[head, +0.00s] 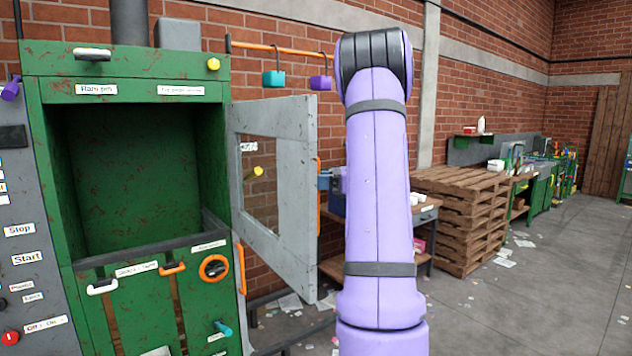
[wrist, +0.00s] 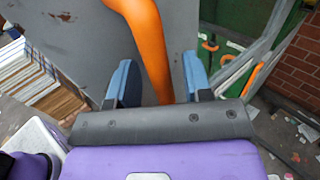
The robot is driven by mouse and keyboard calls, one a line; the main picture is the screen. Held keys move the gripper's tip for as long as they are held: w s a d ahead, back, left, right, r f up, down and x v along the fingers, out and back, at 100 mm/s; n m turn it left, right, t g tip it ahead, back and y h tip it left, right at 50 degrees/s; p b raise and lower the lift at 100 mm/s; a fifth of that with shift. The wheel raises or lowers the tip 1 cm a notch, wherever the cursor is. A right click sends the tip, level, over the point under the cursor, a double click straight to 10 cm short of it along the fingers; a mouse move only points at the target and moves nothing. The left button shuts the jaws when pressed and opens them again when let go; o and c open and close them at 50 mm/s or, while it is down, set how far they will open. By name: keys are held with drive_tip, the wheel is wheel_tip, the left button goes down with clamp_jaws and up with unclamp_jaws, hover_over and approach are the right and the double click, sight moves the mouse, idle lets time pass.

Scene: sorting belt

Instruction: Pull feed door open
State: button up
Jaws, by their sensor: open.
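The feed door (head: 282,185) is a grey panel with a window, hinged on the right side of the green machine (head: 130,170). It stands swung wide open, and the machine's dark feed opening is uncovered. An orange bar handle (wrist: 150,40) runs along the door face in the wrist view; in the head view it shows at the door's outer edge. My gripper (wrist: 158,75) has its two blue fingers apart. The handle passes between or just beyond them, and I see a gap on both sides. I cannot tell its exact depth. My arm hides part of the scene behind it.
A stack of wooden pallets (head: 465,215) and a workbench (head: 425,215) stand against the brick wall at right. Papers litter the grey floor (head: 540,290), which is mostly open at right.

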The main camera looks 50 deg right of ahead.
drive_tip(key=v, duration=1)
drive_tip(key=shift+s+d, duration=0.1)
drive_tip(key=shift+d, duration=0.05)
